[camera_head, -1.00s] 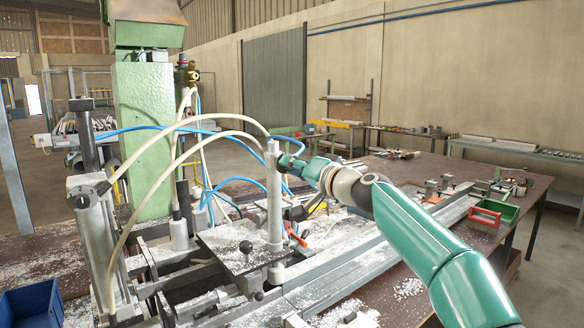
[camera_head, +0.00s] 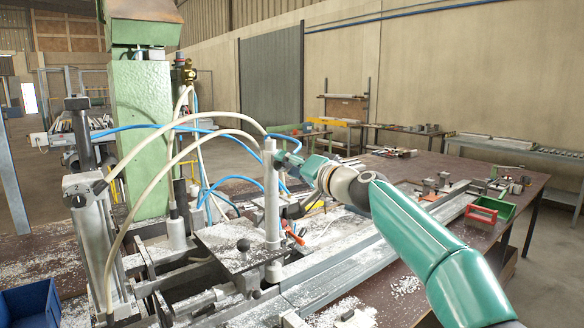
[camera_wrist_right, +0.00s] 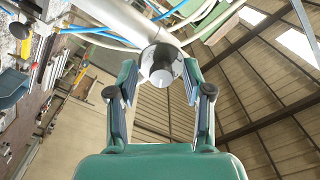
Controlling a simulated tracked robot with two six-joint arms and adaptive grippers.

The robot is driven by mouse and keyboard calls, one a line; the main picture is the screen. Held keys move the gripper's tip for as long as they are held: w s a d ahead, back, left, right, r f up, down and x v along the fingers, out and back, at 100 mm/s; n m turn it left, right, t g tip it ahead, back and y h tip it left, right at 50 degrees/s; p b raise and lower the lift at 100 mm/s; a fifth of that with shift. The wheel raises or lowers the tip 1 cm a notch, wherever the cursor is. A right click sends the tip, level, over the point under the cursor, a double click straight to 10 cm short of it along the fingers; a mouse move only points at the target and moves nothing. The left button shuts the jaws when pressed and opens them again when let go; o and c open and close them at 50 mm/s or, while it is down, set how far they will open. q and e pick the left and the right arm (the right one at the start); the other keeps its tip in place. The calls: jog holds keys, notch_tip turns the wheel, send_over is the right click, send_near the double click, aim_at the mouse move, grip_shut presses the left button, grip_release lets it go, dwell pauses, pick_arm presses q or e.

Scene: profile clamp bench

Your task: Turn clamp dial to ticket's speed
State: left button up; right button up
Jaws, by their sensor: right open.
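A pale cylindrical clamp post (camera_head: 272,205) stands on the bench in the head view, with hoses at its top. My right gripper (camera_head: 289,161) is at the upper right of this post. In the right wrist view, a round dial (camera_wrist_right: 161,66) with a dark face and bright pointer-like middle sits at the end of the cylinder. The open fingers of my right gripper (camera_wrist_right: 160,84) are on either side of it; I cannot tell whether they touch it. Another clamp post (camera_head: 95,235) at the left has a dark-pointer dial (camera_head: 80,196) with a "2". No ticket is identifiable. My left gripper is not in view.
White and blue hoses (camera_head: 165,127) loop around the posts. A green column (camera_head: 142,135) stands behind. Metal profiles and pale chips cover the bench (camera_head: 405,290).

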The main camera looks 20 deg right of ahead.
jog(key=v, duration=1.2)
dwell(0.4)
